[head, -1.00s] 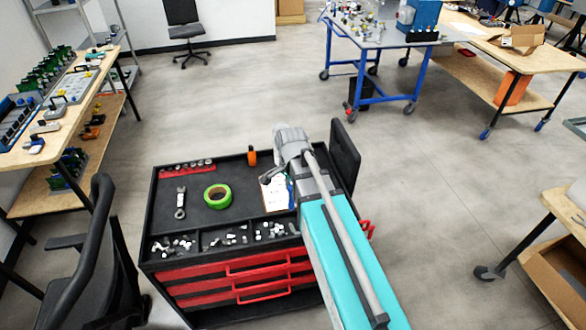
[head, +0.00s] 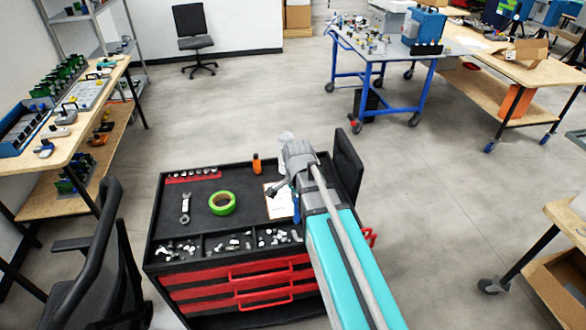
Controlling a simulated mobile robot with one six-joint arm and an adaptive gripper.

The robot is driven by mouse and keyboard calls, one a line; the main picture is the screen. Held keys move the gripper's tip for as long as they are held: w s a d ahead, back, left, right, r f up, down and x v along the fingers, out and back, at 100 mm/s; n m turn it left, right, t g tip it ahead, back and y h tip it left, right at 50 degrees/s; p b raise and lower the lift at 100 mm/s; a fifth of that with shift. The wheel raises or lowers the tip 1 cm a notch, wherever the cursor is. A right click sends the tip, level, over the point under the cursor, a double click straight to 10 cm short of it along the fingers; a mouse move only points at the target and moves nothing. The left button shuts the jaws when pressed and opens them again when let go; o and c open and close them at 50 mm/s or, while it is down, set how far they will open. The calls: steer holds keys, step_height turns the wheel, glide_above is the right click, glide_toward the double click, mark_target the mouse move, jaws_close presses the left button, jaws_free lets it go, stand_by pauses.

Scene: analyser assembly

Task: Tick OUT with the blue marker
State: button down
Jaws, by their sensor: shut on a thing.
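A white sheet (head: 279,207) with a brown border, like a clipboard, lies on the right part of the black cart top. Its right part is hidden by my arm, and no OUT box or writing can be made out. The blue marker (head: 296,206) shows as a thin, nearly upright blue strip at the sheet's right edge, just below my wrist. My gripper (head: 283,191) is over the sheet, small and partly hidden by my wrist. It is shut on the blue marker. Whether the marker's tip touches the sheet cannot be told.
On the cart top (head: 240,180) are a green tape roll (head: 222,203), a wrench (head: 185,208), an orange bottle (head: 256,163) and a red socket rail (head: 193,175). Small parts fill the front compartments. A black chair (head: 85,265) stands left of the cart. Open floor lies to the right.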

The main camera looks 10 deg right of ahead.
steer(key=shift+d, duration=0.8)
steer(key=w+f+m+t+b, duration=0.2)
steer(key=w+f+b, duration=0.1)
steer(key=w, duration=1.5)
steer(key=shift+w+d+f+b, duration=0.15)
steer(key=shift+w+d+b, duration=0.2)
steer(key=shift+d, duration=0.1)
steer(key=shift+f, duration=0.15)
step_height(320, 180, down, 6)
steer(key=b, duration=0.6)
steer(key=shift+s+f+b, duration=0.1)
steer(key=shift+f+b, duration=0.3)
steer(key=shift+b, duration=0.15)
stand_by(1.9)
steer(key=shift+r, duration=0.1)
